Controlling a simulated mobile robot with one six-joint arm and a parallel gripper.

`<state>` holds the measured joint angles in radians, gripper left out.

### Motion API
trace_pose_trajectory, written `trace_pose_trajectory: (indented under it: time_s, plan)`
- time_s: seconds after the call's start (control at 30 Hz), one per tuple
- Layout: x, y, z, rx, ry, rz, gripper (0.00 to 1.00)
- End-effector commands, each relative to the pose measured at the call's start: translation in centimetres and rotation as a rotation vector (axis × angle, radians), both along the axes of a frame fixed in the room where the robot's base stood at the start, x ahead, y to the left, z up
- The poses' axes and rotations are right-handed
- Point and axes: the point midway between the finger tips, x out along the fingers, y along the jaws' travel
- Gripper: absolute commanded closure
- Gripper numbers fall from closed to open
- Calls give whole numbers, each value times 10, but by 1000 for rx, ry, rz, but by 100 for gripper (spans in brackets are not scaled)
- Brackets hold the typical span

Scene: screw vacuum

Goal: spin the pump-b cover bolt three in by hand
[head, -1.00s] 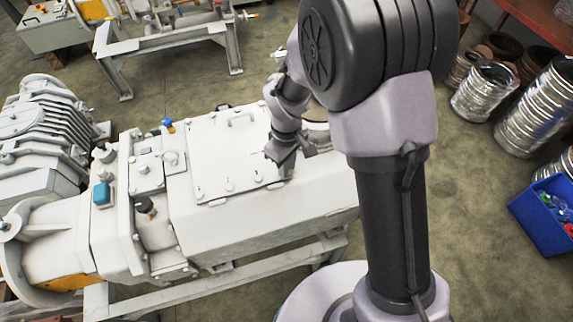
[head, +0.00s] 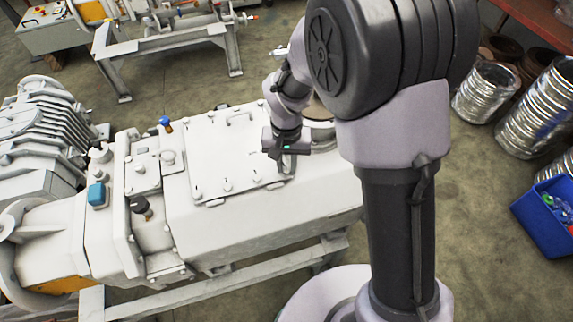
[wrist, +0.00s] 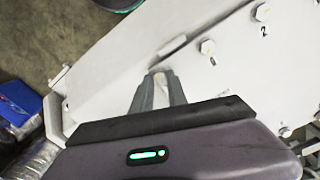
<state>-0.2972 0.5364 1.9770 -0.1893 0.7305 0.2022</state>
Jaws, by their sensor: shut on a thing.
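The pump cover (head: 222,150) is a pale flat plate with bolts along its edge, on top of the pale grey pump body (head: 270,210). My gripper (head: 281,162) is over the cover's right edge. In the wrist view, my gripper (wrist: 158,92) is shut on a small bolt (wrist: 159,76), whose top shows between the fingertips. The fingers hide the rest of it, so I cannot tell how deep it sits. Another bolt (wrist: 208,47) stands in the plate nearby, and one more (wrist: 262,12) is beside a mark "2".
A round port (head: 320,120) is just behind my gripper. A blue bin (head: 545,225) and silver ribbed ducts (head: 485,95) stand on the floor at right. Another machine frame (head: 165,45) is at the back.

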Motion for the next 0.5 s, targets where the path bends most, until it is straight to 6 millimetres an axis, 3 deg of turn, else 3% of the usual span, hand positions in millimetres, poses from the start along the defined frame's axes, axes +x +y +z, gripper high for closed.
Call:
trace_pose_trajectory:
  time_s: [0.5]
  plan:
    - [2,0,0,3,-7,-485,100]
